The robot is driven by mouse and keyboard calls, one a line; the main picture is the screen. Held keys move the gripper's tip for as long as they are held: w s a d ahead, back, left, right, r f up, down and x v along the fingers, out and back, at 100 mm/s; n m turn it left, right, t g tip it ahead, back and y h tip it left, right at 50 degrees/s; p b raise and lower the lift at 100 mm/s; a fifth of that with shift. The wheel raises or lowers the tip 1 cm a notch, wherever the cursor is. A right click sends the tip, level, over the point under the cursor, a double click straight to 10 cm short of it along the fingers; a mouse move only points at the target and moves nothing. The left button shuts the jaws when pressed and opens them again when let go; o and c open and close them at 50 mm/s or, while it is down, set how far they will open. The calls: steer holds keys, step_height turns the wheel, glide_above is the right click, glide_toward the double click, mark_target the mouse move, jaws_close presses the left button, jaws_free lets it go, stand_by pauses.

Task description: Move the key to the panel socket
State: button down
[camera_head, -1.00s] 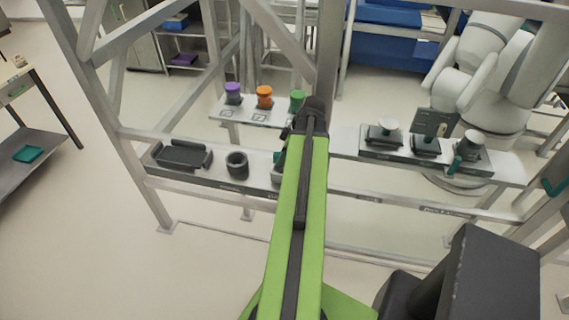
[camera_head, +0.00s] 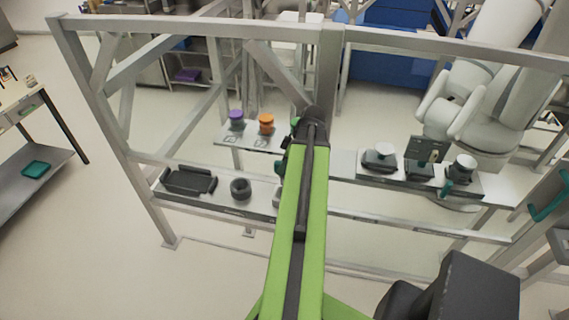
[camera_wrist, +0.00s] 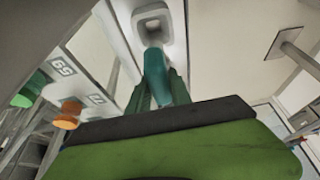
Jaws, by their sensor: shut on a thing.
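In the wrist view, my gripper (camera_wrist: 158,80) is shut on a teal, rod-shaped piece, which I take as the key (camera_wrist: 155,66). Its far end points at a light grey block with a rectangular opening (camera_wrist: 153,22); I cannot tell whether they touch. In the head view my green arm hides most of the gripper and key. A dark upright panel (camera_head: 421,148) stands on the right shelf with a small light mark on its face. I cannot make out its socket clearly.
The left shelf holds a black tray (camera_head: 187,181) and a dark round ring (camera_head: 240,188). Purple (camera_head: 236,119) and orange (camera_head: 266,123) cups stand behind. A grey frame post (camera_head: 328,75) rises between the shelves.

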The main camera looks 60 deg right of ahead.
steer(key=shift+r, duration=0.1)
step_height(320, 180, up, 6)
steer(key=p, duration=0.6)
stand_by(0.3)
